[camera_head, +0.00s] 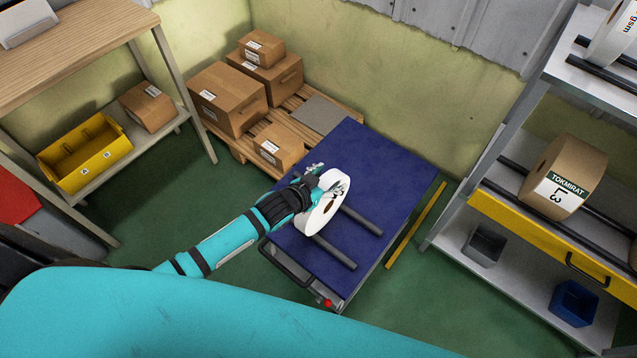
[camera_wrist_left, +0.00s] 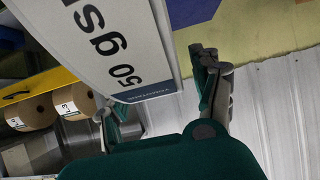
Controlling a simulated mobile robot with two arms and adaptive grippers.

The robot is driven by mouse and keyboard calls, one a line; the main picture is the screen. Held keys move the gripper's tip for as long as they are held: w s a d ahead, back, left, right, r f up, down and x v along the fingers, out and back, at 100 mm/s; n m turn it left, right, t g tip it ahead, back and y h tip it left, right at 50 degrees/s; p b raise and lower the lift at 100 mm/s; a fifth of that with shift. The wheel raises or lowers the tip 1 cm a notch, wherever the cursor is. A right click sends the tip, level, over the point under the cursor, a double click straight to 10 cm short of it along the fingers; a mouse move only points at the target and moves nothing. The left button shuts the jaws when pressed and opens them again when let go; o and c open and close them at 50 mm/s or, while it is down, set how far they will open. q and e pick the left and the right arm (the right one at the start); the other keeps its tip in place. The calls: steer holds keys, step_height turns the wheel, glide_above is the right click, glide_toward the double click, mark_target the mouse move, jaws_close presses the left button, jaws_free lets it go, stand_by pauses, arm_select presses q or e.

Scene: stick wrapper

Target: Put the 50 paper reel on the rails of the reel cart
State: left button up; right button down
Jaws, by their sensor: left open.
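The white 50 paper reel (camera_head: 313,219) stands on edge over the dark rails (camera_head: 333,251) of the blue-topped reel cart (camera_head: 385,160). It appears to rest on the rails, but its underside contact is hidden. My left gripper (camera_head: 328,179) is open at the reel's upper edge. In the left wrist view, the reel's "50 gsm" face (camera_wrist_left: 105,45) is close, with my open left fingers (camera_wrist_left: 160,100) at its edge. One finger is partly hidden behind the reel. I cannot tell whether either finger touches it. My right gripper is not in view.
A shelf (camera_head: 600,95) on the right holds a brown reel (camera_head: 565,172) and another white reel (camera_head: 612,40). Cardboard boxes (camera_head: 228,98) stand on a pallet behind the cart. A workbench (camera_head: 90,40) is at left. The cart top behind the reel is clear.

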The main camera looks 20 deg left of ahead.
arm_select(q)
steer(key=v, duration=1.1)
steer(key=shift+r, duration=0.2)
steer(key=shift+s, duration=0.1)
